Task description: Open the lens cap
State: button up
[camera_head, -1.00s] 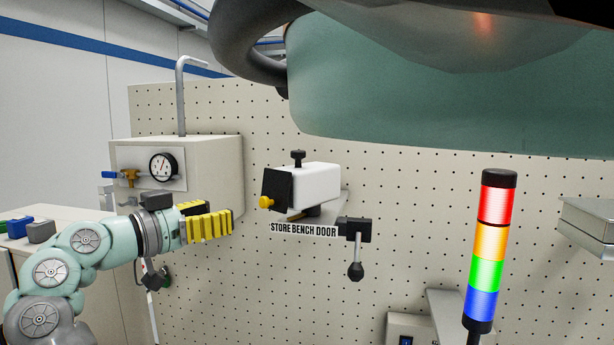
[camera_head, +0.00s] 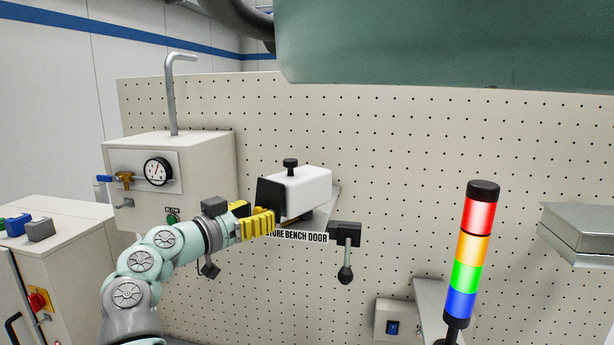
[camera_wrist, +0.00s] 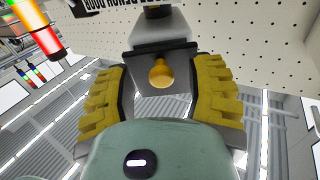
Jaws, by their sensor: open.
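The lens cap (camera_head: 270,193) is a dark flat plate on the left front end of a white camera-like box (camera_head: 305,191). In the wrist view the cap (camera_wrist: 155,47) carries a round yellow knob (camera_wrist: 162,72). My gripper (camera_head: 262,222), with yellow ribbed fingers, is at the cap's front and hides the knob in the head view. In the wrist view the open fingers (camera_wrist: 162,90) stand one on each side of the knob, with gaps and no contact visible.
The box sits on a bracket on the pegboard (camera_head: 400,190), above a "STORE BENCH DOOR" label. A black clamp lever (camera_head: 345,250) hangs to its right. A gauge cabinet (camera_head: 170,180) stands to the left, and a lit signal tower (camera_head: 470,255) to the right.

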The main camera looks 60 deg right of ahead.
jog(key=shift+w+a, duration=0.1)
grip_shut()
dwell(0.3)
